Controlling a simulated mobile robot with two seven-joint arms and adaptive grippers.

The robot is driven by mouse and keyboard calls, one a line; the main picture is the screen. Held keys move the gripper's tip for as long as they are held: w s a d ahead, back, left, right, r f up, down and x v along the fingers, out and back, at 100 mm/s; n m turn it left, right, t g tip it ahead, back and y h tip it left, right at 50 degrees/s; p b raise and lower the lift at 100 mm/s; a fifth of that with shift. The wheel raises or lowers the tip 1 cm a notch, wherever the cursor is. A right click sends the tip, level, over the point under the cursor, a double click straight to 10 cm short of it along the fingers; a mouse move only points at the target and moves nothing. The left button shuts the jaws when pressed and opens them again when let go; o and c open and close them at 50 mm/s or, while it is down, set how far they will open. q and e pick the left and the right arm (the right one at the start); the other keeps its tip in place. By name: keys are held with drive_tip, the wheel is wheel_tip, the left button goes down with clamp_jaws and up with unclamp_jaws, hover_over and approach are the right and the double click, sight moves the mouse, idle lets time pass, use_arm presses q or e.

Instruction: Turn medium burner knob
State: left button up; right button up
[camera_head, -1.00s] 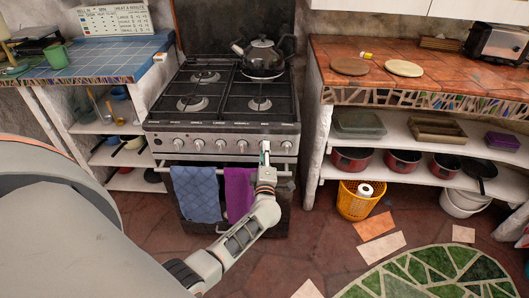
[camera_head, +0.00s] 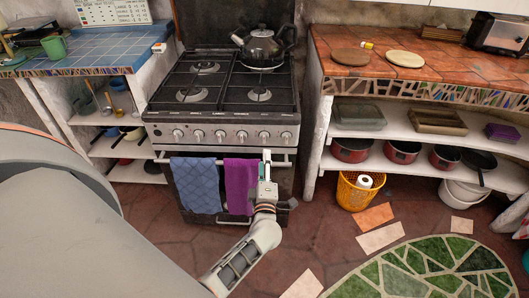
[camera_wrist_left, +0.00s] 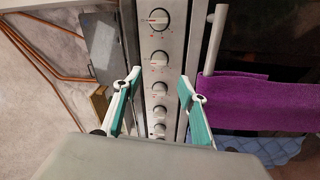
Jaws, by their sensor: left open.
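The black stove (camera_head: 225,85) has a silver front panel with several round knobs in a row; its labels are too small to read, so I cannot tell which knob is the medium one. My left gripper (camera_head: 266,158) points up just below the panel, under the second knob from the right (camera_head: 264,135). In the left wrist view the gripper (camera_wrist_left: 159,78) is open, with teal finger pads apart. The knob row runs between its fingers, with one knob (camera_wrist_left: 160,88) near the middle; the gripper holds nothing. My right gripper is out of view.
A blue towel (camera_head: 196,185) and a purple towel (camera_head: 240,183) hang on the oven rail beside my left gripper. A black kettle (camera_head: 264,45) stands on the back right burner. A yellow basket (camera_head: 355,194) sits on the floor to the right.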

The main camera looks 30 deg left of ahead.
use_arm(q)
drive_tip(key=shift+v, duration=1.2)
drive_tip(key=shift+d, duration=0.1)
